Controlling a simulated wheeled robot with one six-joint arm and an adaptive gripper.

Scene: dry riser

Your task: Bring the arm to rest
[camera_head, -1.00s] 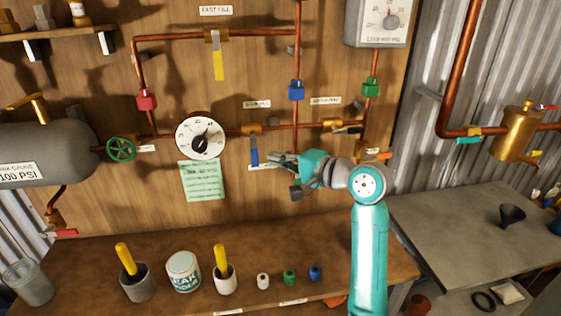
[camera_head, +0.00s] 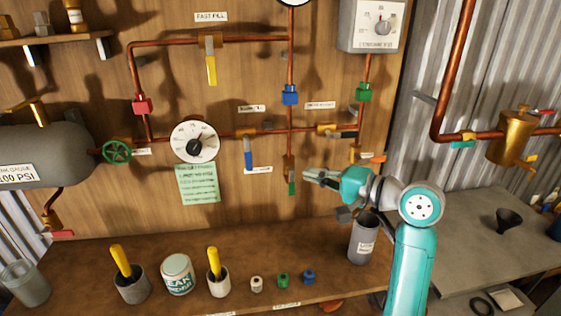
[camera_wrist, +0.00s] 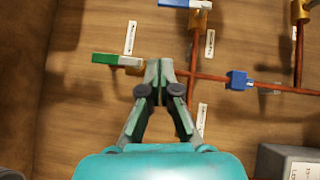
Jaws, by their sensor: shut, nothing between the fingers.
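My arm is teal and grey and rises at the right of the bench in the head view. My gripper (camera_head: 307,175) points left, in front of the pipe board, just right of a green-handled valve (camera_head: 291,187). Its fingers are together with nothing between them. In the wrist view my gripper (camera_wrist: 159,62) shows its fingertips meeting in front of the board and pipes, and a green handle (camera_wrist: 107,58) lies to their left. Whether the fingertips touch any pipe cannot be told.
The bench (camera_head: 215,255) holds a grey canister (camera_head: 362,240) close to my arm, a white tin (camera_head: 178,274) and several cups and small fittings. Copper pipes, a white dial (camera_head: 194,142) and a blue-handled valve (camera_head: 248,158) are on the board. A grey table (camera_head: 480,225) stands right.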

